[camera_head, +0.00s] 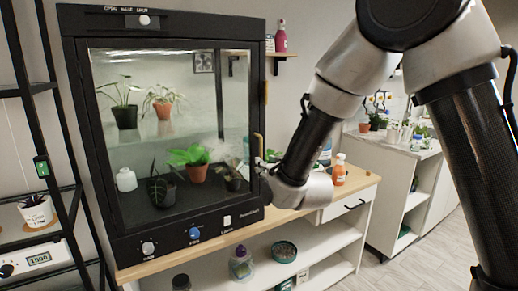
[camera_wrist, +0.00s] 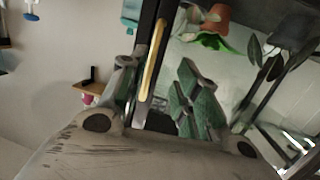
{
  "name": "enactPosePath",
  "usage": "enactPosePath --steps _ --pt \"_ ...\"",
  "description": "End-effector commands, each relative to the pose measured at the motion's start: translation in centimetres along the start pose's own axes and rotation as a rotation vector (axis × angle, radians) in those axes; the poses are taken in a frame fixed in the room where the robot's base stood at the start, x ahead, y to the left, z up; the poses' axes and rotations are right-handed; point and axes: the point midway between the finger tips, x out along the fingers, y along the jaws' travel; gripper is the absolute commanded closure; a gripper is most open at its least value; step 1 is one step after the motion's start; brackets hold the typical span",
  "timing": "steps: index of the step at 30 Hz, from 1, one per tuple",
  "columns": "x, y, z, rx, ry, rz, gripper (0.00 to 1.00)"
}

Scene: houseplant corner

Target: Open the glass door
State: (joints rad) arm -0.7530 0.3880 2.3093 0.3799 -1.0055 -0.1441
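The glass door (camera_head: 170,130) is the framed front pane of a black plant cabinet and looks shut in the head view. Its upright gold bar handle (camera_head: 259,146) is on the right edge of the door. My gripper (camera_head: 266,165) is at the cabinet's right front edge, close to the handle's lower end. In the wrist view the handle (camera_wrist: 153,60) lies between the lines of the two fingers, nearer the left one. My gripper (camera_wrist: 157,75) is open there, with green pads showing on the right finger. I cannot tell whether either finger touches the handle.
Potted plants stand inside the cabinet, such as one in a terracotta pot (camera_head: 197,172). An orange bottle (camera_head: 339,169) stands on the wooden bench top right of my gripper. A black rack (camera_head: 60,150) is at the left. Open floor (camera_head: 425,245) shows at the lower right.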

Motion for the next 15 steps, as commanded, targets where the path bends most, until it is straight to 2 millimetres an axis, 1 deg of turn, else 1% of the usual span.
enactPosePath --steps 1,3,5,8,15 --pt "-0.1 0.4 -1.3 -0.002 0.057 0.015 0.68" --pt "-0.2 0.7 -2.7 -0.007 0.115 0.028 0.68" --pt "-0.1 0.8 -3.3 -0.012 0.141 0.032 0.68" --pt "0.8 0.8 -3.7 -0.018 0.151 0.034 0.68" --pt "4.8 1.0 -4.2 -0.017 0.149 0.034 0.68"
